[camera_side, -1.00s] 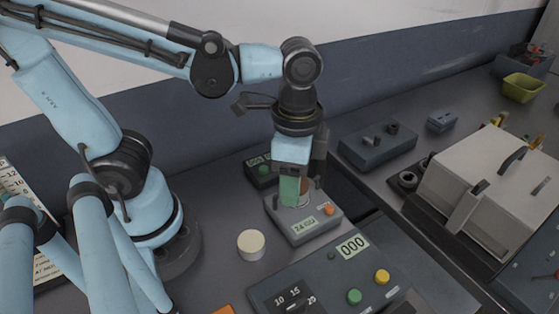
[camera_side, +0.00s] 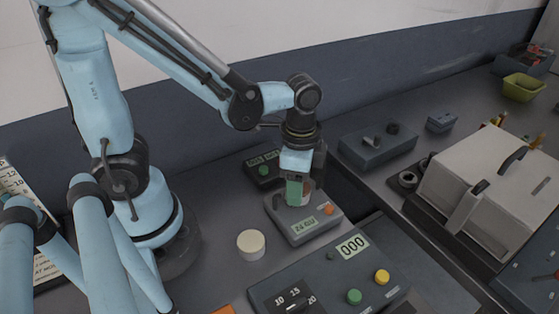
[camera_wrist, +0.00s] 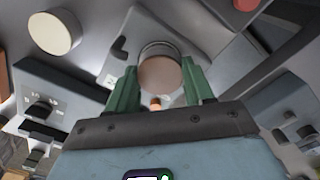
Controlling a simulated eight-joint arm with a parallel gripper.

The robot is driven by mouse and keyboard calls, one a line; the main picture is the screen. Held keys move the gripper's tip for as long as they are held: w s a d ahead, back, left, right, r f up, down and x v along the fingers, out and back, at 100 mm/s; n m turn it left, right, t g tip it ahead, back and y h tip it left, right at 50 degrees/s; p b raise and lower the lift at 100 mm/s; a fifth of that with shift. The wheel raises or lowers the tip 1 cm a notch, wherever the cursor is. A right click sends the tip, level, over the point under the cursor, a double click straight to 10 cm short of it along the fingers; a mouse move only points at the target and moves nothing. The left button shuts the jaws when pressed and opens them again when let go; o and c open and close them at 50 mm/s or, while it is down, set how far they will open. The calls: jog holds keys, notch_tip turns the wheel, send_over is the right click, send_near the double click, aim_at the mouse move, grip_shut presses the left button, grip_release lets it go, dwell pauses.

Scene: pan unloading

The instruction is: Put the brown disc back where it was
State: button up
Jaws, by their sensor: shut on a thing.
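The brown disc (camera_wrist: 160,74) is between the two green fingers of my gripper (camera_wrist: 162,92) in the wrist view, with a grey round edge just behind it. In the side view my gripper (camera_side: 299,192) points down over the small grey scale (camera_side: 302,228), and a sliver of the brown disc (camera_side: 308,190) shows beside the fingers. My gripper is shut on the disc. The fingers hide most of it in the side view, so I cannot tell whether it touches the scale's top.
A cream disc (camera_side: 251,245) lies on the bench left of the scale. A control box with a 000 display (camera_side: 330,281) is in front. A black box with a green button (camera_side: 263,170) stands behind. A large white-lidded machine (camera_side: 484,185) is at the right.

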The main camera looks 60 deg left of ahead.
jog(key=shift+f, duration=0.2)
jog(key=o, duration=1.2)
jog(key=shift+o, duration=0.2)
notch_tip(320, 180, up, 12)
jog(key=a+n+t, duration=0.1)
jog(key=n, duration=0.1)
jog(key=a+f+n+t, duration=0.1)
jog(key=n+t, duration=0.1)
jog(key=w+a+n+t, duration=0.1)
jog(key=a+n+t, duration=0.1)
jog(key=shift+f+n, duration=0.3)
jog(key=shift+f, duration=0.1)
jog(key=shift+o, duration=0.5)
jog(key=shift+w+a+f+n+t, duration=0.15)
jog(key=shift+a+n+t, duration=0.2)
jog(key=shift+n+t, duration=0.25)
jog(key=shift+w+a+r+n+t, duration=0.1)
jog(key=shift+a+n+t, duration=0.2)
jog(key=shift+n+t, duration=0.25)
